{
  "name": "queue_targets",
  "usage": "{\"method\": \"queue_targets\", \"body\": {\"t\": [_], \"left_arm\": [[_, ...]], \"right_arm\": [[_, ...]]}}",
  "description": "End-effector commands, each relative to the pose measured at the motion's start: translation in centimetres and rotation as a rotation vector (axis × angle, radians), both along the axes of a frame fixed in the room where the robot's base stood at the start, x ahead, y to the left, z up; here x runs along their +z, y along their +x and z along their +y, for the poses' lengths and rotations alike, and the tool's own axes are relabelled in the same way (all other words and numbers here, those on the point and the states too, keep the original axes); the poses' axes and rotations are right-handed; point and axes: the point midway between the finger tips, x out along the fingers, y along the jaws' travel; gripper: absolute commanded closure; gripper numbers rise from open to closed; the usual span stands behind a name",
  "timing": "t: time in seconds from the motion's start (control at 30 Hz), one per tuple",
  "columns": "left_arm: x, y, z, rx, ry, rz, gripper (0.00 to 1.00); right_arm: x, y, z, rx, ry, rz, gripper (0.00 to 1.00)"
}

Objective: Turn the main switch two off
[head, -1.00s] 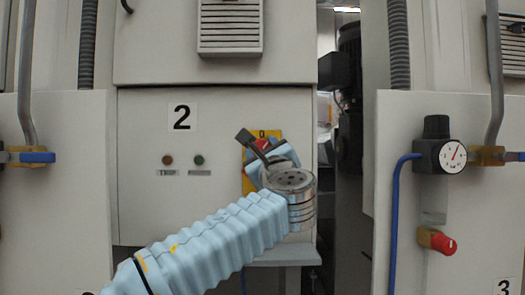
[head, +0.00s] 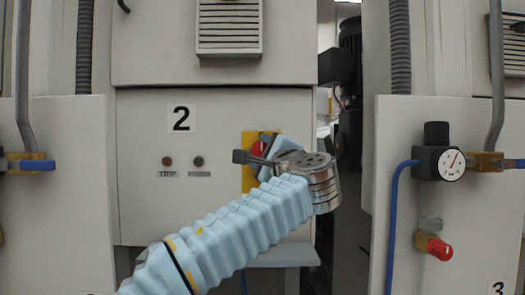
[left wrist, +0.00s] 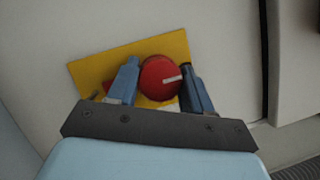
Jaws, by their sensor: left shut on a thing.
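The main switch of panel two is a red round knob (head: 257,149) on a yellow plate (head: 248,180), at the right side of the panel. In the left wrist view the red knob (left wrist: 155,84) sits between the two blue fingers of my left gripper (left wrist: 160,70), on the yellow plate (left wrist: 95,73). My left gripper is shut on the knob, one finger on each side. A white mark on the knob points to the right in that view. In the head view my wrist hides much of the knob and plate. My right gripper is in neither view.
A "2" label (head: 181,119) and two small lamps (head: 183,161) are left of the switch. A dark gap (head: 347,210) runs right of the panel. Beyond it are a pressure gauge (head: 451,165) and a red knob (head: 438,247) on another cabinet.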

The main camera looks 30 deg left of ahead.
Motion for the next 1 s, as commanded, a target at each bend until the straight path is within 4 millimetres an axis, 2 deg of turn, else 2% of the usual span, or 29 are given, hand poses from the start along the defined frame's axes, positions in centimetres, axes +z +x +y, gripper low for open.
{"method": "queue_targets", "body": {"t": [0.4,0.43,0.57,0.87,1.0], "left_arm": [[-0.2,0.2,-0.1,-0.002,-0.007,0.001,0.80],[-0.2,0.2,-0.1,-0.002,-0.007,0.002,0.48],[-0.2,0.1,-0.1,-0.002,-0.006,0.001,0.29],[-0.1,0.0,-0.1,-0.001,-0.006,-0.002,0.27],[-0.4,-0.7,-1.1,-0.004,-0.005,-0.002,0.27]], "right_arm": [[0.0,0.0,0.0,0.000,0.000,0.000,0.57],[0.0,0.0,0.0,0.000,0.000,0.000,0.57],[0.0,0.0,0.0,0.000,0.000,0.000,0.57],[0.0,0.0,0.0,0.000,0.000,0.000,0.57],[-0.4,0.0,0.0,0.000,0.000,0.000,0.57]]}}
